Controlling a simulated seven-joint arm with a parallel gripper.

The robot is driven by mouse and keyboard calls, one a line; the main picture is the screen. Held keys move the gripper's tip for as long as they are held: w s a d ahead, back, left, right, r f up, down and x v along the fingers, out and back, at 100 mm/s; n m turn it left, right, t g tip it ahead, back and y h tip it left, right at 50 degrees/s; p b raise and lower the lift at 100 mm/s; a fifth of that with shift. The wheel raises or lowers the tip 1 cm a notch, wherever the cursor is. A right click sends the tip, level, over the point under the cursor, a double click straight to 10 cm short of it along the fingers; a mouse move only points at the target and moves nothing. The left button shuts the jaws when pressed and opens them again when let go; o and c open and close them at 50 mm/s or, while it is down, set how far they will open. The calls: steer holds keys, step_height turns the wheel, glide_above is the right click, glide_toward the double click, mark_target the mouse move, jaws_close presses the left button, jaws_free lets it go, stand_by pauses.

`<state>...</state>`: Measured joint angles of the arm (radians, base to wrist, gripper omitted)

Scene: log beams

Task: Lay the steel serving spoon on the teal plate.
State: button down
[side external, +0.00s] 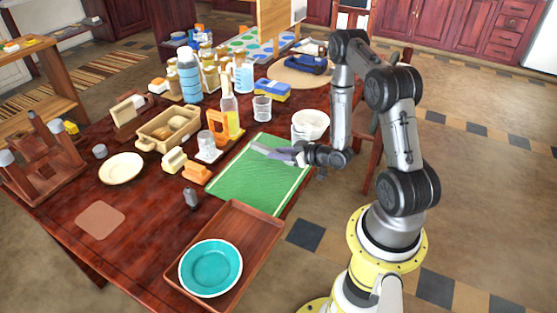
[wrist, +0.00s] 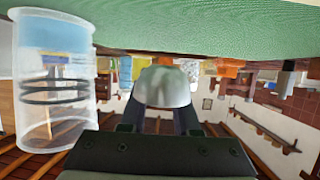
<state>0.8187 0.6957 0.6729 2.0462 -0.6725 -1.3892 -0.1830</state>
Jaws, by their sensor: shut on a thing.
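The teal plate (side external: 210,268) lies on a brown wooden tray (side external: 245,222) at the near end of the table. My gripper (side external: 297,156) is low over the green mat (side external: 255,185), well away from the plate. It is shut on a grey metal piece, the steel serving spoon (side external: 262,149), which points left from the jaws. In the wrist view a rounded silvery part of the spoon (wrist: 165,87) shows between the dark fingers (wrist: 160,120). The rest of the spoon is hard to make out. I cannot tell whether it touches the mat.
White bowls (side external: 310,124) stand close behind my gripper. A small dark grey object (side external: 191,198) stands left of the tray. A clear container (wrist: 52,80) is at left in the wrist view.

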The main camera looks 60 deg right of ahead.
mark_target(279, 166)
steer(key=shift+f, duration=1.35)
steer(key=shift+f, duration=0.25)
steer(key=c, duration=0.6)
jaws_free()
steer(key=shift+c, duration=0.2)
